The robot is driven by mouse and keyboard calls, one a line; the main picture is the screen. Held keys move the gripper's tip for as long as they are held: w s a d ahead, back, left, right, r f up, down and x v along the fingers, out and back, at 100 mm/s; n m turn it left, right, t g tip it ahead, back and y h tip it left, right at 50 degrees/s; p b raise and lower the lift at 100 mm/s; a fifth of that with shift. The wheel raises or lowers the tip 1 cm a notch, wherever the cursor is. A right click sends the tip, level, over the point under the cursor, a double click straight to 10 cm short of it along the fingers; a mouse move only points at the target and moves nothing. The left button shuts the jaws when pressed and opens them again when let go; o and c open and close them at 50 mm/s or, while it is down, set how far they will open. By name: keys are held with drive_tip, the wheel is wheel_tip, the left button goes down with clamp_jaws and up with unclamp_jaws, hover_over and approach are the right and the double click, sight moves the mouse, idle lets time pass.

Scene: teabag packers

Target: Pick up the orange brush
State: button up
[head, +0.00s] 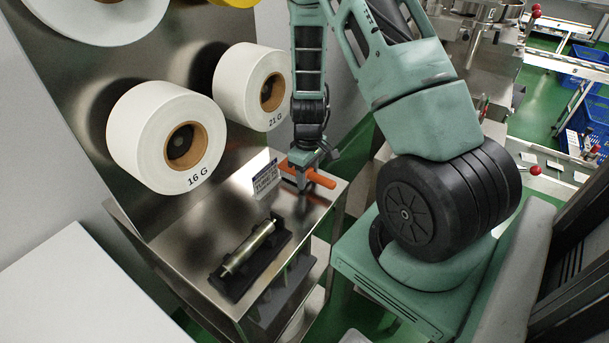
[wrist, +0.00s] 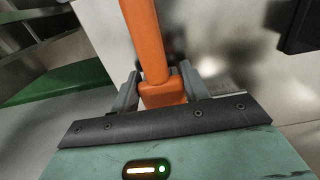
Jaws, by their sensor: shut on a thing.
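The orange brush (head: 318,178) is at the far end of the steel shelf in the head view, and its orange handle also shows in the wrist view (wrist: 146,38). My gripper (head: 302,180) is shut on the brush, with its fingers (wrist: 155,88) on either side of the orange body in the wrist view. The handle sticks out to the right of the fingers in the head view. The brush's bristles are hidden. I cannot tell whether the brush touches the shelf or is a little above it.
A steel shelf (head: 205,268) carries a black holder (head: 280,248) with a brass roller (head: 248,248) in front. A small printed sign (head: 266,178) stands close beside my gripper. White rolls (head: 128,135) marked 16 G and 21 G (head: 237,85) hang on the steel panel behind.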

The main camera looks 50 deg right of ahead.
drive_tip(key=s+d+r+b, duration=0.1)
drive_tip(key=s+r+b, duration=0.6)
drive_tip(key=s, duration=0.6)
drive_tip(key=b, duration=0.2)
drive_tip(key=shift+s+d+r+b, duration=0.15)
drive_tip(key=shift+d+b, duration=0.25)
drive_tip(key=shift+o, duration=0.8)
drive_tip(key=shift+r, duration=0.15)
